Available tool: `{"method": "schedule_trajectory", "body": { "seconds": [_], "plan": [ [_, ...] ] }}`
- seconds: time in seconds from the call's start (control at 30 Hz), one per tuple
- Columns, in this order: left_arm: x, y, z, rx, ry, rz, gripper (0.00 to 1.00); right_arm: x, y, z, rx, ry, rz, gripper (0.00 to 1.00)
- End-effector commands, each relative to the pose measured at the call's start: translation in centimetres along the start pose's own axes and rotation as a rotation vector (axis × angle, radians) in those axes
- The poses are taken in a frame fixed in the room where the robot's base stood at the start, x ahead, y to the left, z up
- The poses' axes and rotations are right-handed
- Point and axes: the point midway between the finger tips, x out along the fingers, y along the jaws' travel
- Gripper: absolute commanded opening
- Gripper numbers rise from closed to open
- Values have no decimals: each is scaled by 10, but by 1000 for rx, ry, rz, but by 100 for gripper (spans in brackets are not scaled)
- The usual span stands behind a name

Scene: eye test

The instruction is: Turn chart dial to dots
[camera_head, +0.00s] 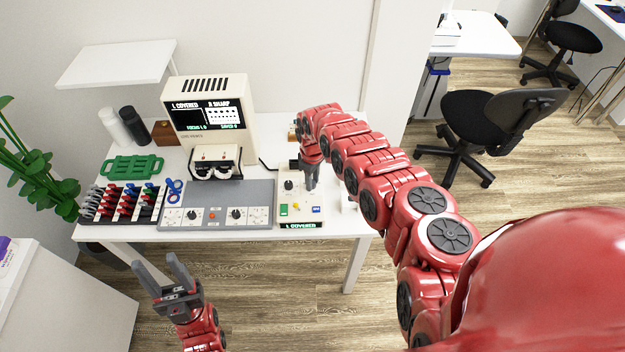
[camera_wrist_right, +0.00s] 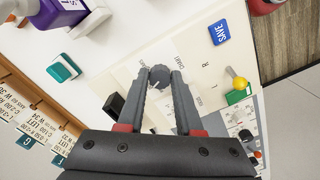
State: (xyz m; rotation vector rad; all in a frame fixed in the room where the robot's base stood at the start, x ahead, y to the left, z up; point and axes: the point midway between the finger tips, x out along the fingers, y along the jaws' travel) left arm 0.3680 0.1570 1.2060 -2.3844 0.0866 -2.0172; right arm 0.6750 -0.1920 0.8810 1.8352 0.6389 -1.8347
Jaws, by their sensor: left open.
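The cream control box (camera_head: 303,216) stands at the right end of the table, with a small display on its front edge. My right gripper (camera_head: 312,186) points down over it and hides part of its top. In the right wrist view, the right gripper (camera_wrist_right: 160,76) has its fingertips on both sides of a round grey dial (camera_wrist_right: 160,77), seemingly touching it. Small print beside it seems to read "CHART"; the dial's setting is not legible. My left gripper (camera_head: 165,269) is open and empty, in front of the table's front edge.
A black knob (camera_wrist_right: 114,104), blue SAVE button (camera_wrist_right: 219,33), yellow-tipped lever (camera_wrist_right: 240,84) and green button (camera_wrist_right: 238,97) sit near the dial. A grey panel (camera_head: 255,190) with dials lies left of the box. A cream screen unit (camera_head: 208,88) stands behind.

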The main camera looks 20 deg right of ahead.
Motion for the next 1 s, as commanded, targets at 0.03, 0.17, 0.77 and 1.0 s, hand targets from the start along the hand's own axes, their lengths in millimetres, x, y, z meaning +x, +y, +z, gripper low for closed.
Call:
{"method": "schedule_trajectory", "body": {
  "seconds": [0.03, 0.17, 0.77, 1.0],
  "plan": [
    [0, 0, 0, 0, 0, 0, 50, 0, 0, -1, -1, 1, 0, 41],
    [0, 0, 0, 0, 0, 0, 50, 0, 0, 0, -1, 1, 0, 64],
    [-1, 0, 0, 0, 0, 0, 50, -26, 1, 0, -2, -1, -1, 64],
    [-9, 0, 2, 0, 0, 0, 50, -59, 2, 0, -1, 0, 6, 64]
  ]
}}
